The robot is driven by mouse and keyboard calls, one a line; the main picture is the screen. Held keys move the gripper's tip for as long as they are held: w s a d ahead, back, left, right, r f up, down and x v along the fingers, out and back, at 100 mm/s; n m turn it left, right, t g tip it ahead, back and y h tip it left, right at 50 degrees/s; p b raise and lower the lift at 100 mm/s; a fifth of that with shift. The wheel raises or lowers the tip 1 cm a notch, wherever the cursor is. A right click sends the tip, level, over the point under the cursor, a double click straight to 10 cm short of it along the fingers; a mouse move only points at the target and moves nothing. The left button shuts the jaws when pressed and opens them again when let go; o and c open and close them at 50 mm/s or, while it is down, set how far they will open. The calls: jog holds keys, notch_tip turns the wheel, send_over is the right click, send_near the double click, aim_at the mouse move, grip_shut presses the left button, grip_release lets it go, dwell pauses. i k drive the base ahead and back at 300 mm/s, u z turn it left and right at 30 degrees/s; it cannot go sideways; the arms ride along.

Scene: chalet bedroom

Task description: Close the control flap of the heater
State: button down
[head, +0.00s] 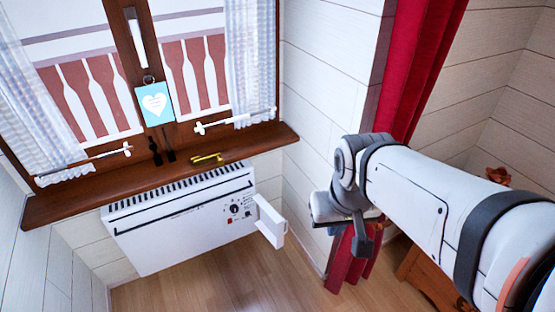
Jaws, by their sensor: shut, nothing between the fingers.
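The heater (172,225) is a white panel with a slotted top, mounted on the wall under the window sill. Its control panel with dark knobs (235,210) is exposed at the right end. The control flap (271,222) is a white piece that stands open, sticking out past the heater's right end. My gripper (362,245) is right of the flap, clear of it, below the end of my white arm. It is shut and empty; its fingertips show only small and partly from the side.
A brown wooden sill (110,187) runs above the heater, with a brass handle (207,158) on it. A red curtain (415,70) hangs behind my arm. Wooden furniture (425,275) stands at lower right. The wooden floor (225,285) before the heater is clear.

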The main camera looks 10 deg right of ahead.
aim_at(272, 224)
jog(key=u, duration=0.05)
jog(key=i, duration=0.95)
jog(key=z, duration=0.05)
